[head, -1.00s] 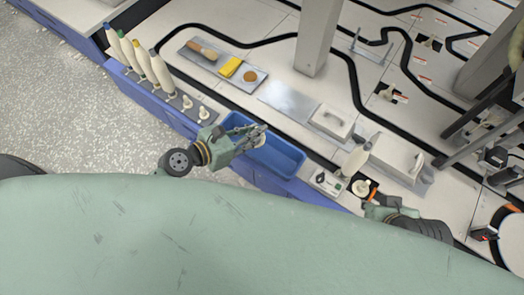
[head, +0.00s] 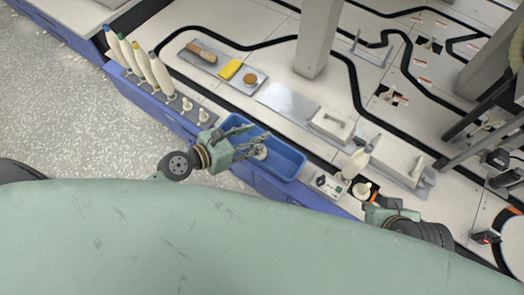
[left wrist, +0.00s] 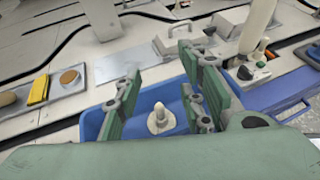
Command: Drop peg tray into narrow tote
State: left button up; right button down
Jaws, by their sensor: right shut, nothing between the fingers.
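The narrow blue tote (head: 291,166) sits at the front edge of the table, below my left gripper (head: 258,143). The cream peg tray (head: 261,153), a small base with an upright peg, is inside the tote. In the left wrist view, the peg tray (left wrist: 160,121) stands about upright between and beyond my open fingers, apart from them, with the tote (left wrist: 92,122) around it. My left gripper is open and empty over the tote. My right gripper (head: 372,203) is shut and empty at the right, near a cream peg piece.
A grey rack (head: 172,98) with several tall bobbins and two similar pegs (head: 187,104) stands left of the tote. Behind are a tray with a brush and yellow sponge (head: 229,69), and a white handled block (head: 331,122). A control box (head: 326,186) adjoins the tote's right.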

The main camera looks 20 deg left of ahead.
pick_arm(q)
jog(key=v, duration=1.2)
